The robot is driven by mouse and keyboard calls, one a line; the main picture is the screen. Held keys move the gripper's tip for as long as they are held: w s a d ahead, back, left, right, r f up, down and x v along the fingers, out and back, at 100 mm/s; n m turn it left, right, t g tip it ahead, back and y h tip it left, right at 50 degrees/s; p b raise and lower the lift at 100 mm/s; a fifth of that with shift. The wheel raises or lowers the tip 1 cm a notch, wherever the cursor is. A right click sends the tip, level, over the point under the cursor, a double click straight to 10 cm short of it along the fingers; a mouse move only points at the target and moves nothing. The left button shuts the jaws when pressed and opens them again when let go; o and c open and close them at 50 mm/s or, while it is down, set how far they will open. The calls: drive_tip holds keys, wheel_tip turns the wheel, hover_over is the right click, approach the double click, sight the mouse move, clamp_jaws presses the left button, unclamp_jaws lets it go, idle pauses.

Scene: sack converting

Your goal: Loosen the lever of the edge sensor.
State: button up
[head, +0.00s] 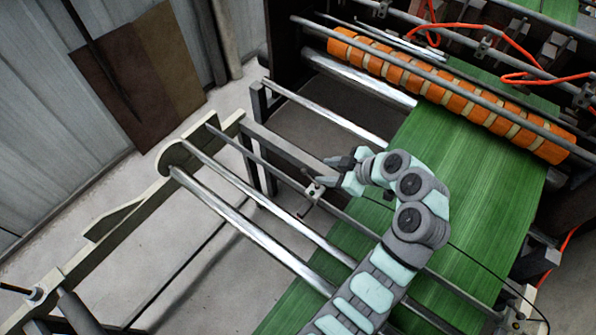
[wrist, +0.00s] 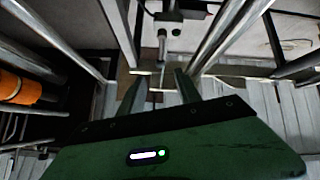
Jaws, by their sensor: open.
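The edge sensor (head: 315,190) appears as a small grey block clamped on a thin rail beside the green web (head: 460,180). In the wrist view a dark block (wrist: 168,16), apparently the same sensor, shows at the top with a short metal post (wrist: 162,44) below it. I cannot tell for certain which part is the lever. My gripper (head: 325,171) is open, with its fingers pointing left, just above and beside the sensor in the head view. In the wrist view its two fingers (wrist: 163,76) are apart with nothing visibly held between them.
Long metal rollers (head: 250,225) run diagonally on the left of my arm. An orange segmented roller (head: 450,95) and orange hoses (head: 520,78) are at the upper right. A thin black cable crosses the web. Bare concrete floor (head: 205,285) shows at lower left.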

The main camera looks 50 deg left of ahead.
sight(306, 172)
drive_tip(key=x, duration=1)
drive_tip(key=shift+a+f, duration=0.25)
clamp_jaws()
